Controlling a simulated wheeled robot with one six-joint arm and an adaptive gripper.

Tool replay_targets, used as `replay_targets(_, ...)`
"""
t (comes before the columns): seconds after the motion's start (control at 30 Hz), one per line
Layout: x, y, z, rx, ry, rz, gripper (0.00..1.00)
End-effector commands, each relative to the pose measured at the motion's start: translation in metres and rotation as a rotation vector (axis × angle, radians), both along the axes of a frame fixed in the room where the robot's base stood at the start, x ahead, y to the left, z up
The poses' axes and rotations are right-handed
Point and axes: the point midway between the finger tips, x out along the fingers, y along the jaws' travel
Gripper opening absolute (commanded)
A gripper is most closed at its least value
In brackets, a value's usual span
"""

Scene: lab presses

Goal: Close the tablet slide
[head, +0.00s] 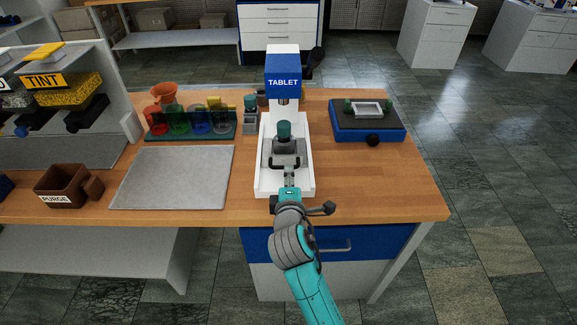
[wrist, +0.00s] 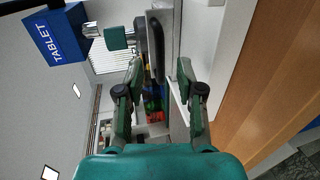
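The tablet press stands on the wooden bench, with a blue head (head: 282,84) marked TABLET and a white base (head: 304,180). Its slide (head: 287,146) carries a dark green cylinder (head: 284,131) and sits out in front of the press column. A black bar handle (head: 297,161) is on the slide's near side. My gripper (head: 289,172) is just in front of the handle. In the wrist view my gripper (wrist: 159,68) is open, with the handle (wrist: 155,45) between its spread fingers; contact cannot be told. The green cylinder (wrist: 115,37) also shows there.
A grey mat (head: 175,178) and a brown PURGE bin (head: 66,186) lie to the left. Coloured beakers (head: 196,122) in a rack stand behind the mat. A blue scale (head: 366,128) sits at the right. The front right bench is clear.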

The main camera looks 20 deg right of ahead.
Motion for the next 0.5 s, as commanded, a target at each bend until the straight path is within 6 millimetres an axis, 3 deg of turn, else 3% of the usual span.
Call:
replay_targets(0.2,0.035,-0.012,-0.007,-0.001,-0.001,-0.001,0.37)
replay_targets(0.5,0.056,-0.018,-0.013,-0.002,0.001,0.0,0.37)
